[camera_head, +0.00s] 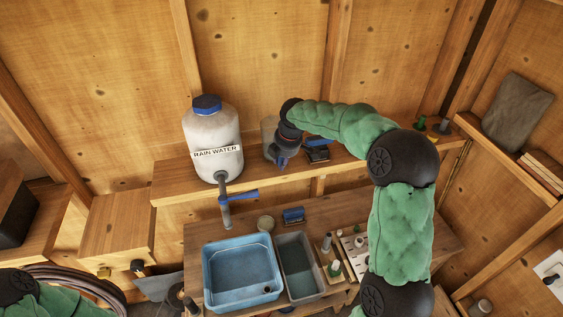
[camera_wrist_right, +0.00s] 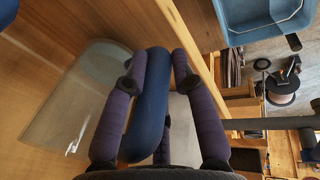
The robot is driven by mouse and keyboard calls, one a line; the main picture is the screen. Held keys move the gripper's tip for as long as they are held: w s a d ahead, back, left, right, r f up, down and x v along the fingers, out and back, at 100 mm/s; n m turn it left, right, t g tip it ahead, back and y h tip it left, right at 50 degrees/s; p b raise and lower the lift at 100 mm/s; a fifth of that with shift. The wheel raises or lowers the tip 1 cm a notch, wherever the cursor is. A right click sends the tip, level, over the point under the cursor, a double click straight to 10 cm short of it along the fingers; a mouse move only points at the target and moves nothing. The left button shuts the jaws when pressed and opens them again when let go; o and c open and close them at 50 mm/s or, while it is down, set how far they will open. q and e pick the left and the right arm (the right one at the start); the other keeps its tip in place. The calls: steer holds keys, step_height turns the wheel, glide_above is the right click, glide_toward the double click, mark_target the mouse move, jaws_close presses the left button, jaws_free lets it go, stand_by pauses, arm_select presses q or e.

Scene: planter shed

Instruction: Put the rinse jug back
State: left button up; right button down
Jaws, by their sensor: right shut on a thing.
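The rinse jug is a clear, greyish vessel (camera_head: 268,134) at the shelf, right of the rain water container, partly hidden by my right gripper (camera_head: 284,150). In the right wrist view the jug's see-through body (camera_wrist_right: 70,105) fills the left side. Its blue handle (camera_wrist_right: 147,100) lies between the dark purple fingers of my right gripper (camera_wrist_right: 160,72), which is shut on it. The jug looks upright on or just over the shelf (camera_head: 172,183); I cannot tell whether it touches. My left arm shows at the lower left, but its gripper is out of view.
A white rain water container (camera_head: 213,145) with a blue cap and a tap (camera_head: 236,195) stands left of the jug. A dark blue box (camera_head: 317,150) stands close to its right. Below are a blue basin (camera_head: 210,275), a grey tub (camera_head: 300,267) and small bottles on the bench (camera_head: 415,225).

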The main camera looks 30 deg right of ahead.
steer(key=shift+f, duration=0.65)
steer(key=shift+f, duration=0.1)
steer(key=c, duration=1)
jaws_free()
steer(key=v, duration=1.2)
